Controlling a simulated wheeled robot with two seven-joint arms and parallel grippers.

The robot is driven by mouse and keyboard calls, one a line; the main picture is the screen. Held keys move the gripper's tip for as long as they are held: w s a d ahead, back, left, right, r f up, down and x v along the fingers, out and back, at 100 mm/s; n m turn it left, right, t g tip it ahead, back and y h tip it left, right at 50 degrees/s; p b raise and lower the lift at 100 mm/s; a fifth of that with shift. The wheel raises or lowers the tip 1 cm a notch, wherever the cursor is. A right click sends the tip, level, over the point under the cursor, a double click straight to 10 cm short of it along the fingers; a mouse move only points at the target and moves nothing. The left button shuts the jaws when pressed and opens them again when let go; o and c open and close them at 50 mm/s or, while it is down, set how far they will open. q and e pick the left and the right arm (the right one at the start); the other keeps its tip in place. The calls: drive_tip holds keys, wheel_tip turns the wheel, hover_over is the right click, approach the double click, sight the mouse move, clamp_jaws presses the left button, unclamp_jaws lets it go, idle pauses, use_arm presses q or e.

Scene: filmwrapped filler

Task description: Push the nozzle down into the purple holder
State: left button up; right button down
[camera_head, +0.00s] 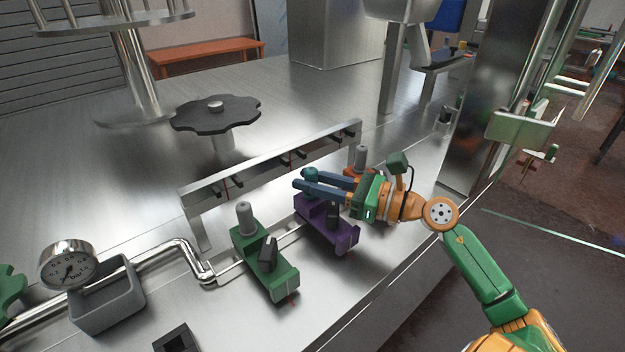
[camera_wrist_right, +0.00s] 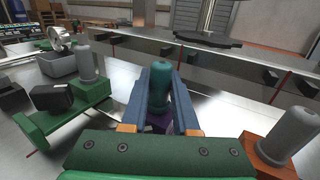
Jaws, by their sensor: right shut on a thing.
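The teal nozzle (camera_head: 310,174) is held between the two blue fingers of my right gripper (camera_head: 303,181). In the right wrist view the nozzle (camera_wrist_right: 161,85) stands roughly upright between the fingers, its rounded top showing above them. The purple holder (camera_head: 343,240) is under and beside the fingers on a rail, with a dark clamp on its front part. In the right wrist view a small part of the purple holder (camera_wrist_right: 159,121) shows just below the nozzle. The fingers hide the nozzle's lower end, so I cannot tell how deep it sits. My left gripper is not in view.
A green holder with a grey nozzle (camera_head: 245,218) stands to the left. An orange holder with a grey nozzle (camera_head: 361,157) is close behind my right gripper. A metal bar (camera_head: 270,165) runs behind the holders. A pressure gauge (camera_head: 68,265) is at far left.

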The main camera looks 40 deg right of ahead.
drive_tip(key=shift+f+b, duration=0.3)
drive_tip(key=shift+f, duration=0.05)
idle(0.6)
drive_tip(key=c, duration=0.6)
unclamp_jaws()
drive_tip(key=shift+s+d+f, duration=0.1)
drive_tip(key=shift+s, duration=0.1)
drive_tip(key=b+v, duration=0.3)
drive_tip(key=v, duration=0.3)
drive_tip(key=shift+s+d, duration=0.2)
drive_tip(key=shift+s, duration=0.05)
